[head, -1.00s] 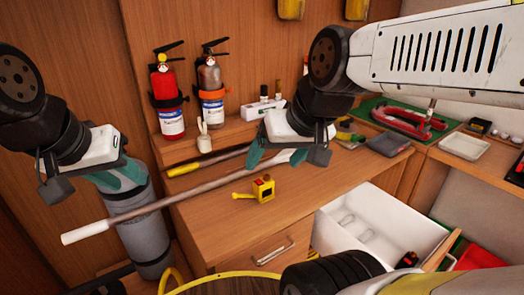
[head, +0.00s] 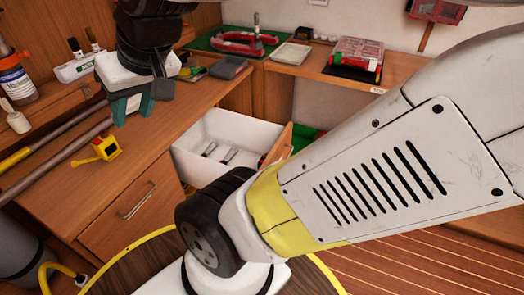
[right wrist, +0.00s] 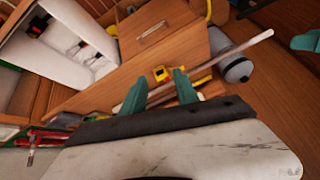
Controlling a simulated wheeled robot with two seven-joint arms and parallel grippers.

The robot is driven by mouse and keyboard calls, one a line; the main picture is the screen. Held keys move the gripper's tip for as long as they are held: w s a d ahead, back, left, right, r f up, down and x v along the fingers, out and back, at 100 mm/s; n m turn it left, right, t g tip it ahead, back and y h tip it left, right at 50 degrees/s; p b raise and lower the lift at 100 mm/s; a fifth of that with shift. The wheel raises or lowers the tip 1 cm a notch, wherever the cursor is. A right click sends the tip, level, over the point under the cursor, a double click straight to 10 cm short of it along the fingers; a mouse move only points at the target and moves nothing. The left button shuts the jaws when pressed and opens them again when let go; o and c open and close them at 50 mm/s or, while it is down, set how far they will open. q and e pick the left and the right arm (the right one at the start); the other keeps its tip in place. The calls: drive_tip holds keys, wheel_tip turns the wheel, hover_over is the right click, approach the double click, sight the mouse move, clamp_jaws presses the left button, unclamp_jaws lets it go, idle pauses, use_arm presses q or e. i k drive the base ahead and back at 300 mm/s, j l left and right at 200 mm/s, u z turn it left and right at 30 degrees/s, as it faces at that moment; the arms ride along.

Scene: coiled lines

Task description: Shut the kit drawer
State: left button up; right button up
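The kit drawer (head: 203,128) is a white open box pulled out at the right end of the wooden desk, with a wooden front (head: 280,143). Small tools lie inside. My forearm hides its near lower part. It also shows at upper left in the right wrist view (right wrist: 101,38). My right gripper (head: 133,108) is above the desk, left of the drawer and apart from it. Its teal fingers (right wrist: 158,90) are apart, with nothing held between them. A teal part of my left gripper (right wrist: 305,41) shows at the right edge of the right wrist view; its opening cannot be told.
A yellow tape measure (head: 107,148) sits on the desk (head: 150,133), beside long poles (head: 62,158). A closed drawer (head: 132,208) is in the desk front. A side shelf (head: 310,68) holds a red clamp, tray and red case. A yellow hose (head: 65,268) is low left.

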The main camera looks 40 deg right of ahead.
sight(253, 138)
drive_tip(key=k+l+z, duration=0.1)
drive_tip(key=z, duration=1.75)
drive_tip(key=i+l+u, duration=0.1)
drive_tip(key=i, duration=0.3)
